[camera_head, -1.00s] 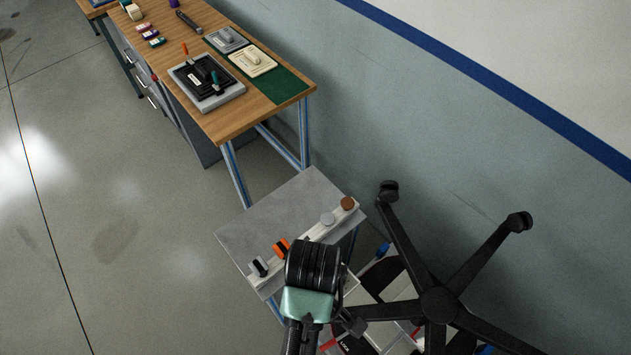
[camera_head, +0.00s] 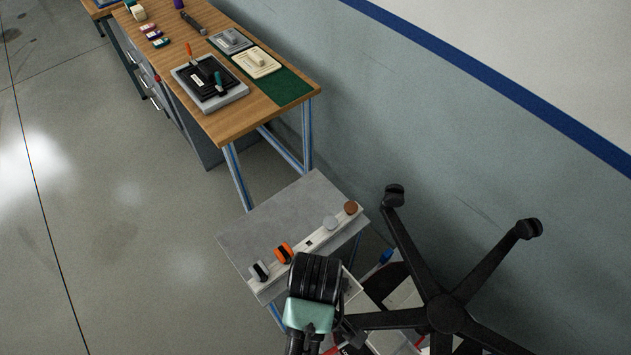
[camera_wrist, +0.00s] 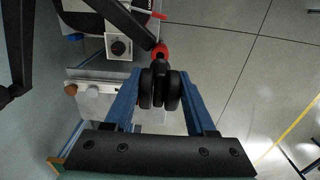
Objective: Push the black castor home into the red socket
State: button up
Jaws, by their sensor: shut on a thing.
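The black castor (camera_wrist: 160,88), a twin-wheel one, sits between the blue fingers of my gripper (camera_wrist: 160,80) in the wrist view. My gripper is shut on it. The red socket (camera_wrist: 160,51) is at the end of a black chair leg (camera_wrist: 131,20), just above the castor in that view. The castor's upper end meets or overlaps the socket there; I cannot tell how deep it sits. In the head view the upturned black chair base (camera_head: 445,312) lies at lower right. My own arm hides the castor, the socket and my fingers there.
A grey stand (camera_head: 285,220) carries a pale rail with an orange knob (camera_head: 284,252), a grey knob (camera_head: 330,222) and a brown knob (camera_head: 350,207). A wooden workbench (camera_head: 215,125) stands behind it. Open floor (camera_head: 130,240) lies to the left.

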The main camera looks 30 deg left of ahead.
jog(key=shift+f+b, duration=0.35)
jog(key=shift+f, duration=0.65)
jog(key=shift+p, duration=1.15)
dwell(0.8)
jog(key=shift+f+b, duration=0.95)
jog(key=shift+f, duration=0.8)
jog(key=o, duration=1.3)
jog(key=shift+o, duration=0.2)
jog(key=shift+r, duration=0.1)
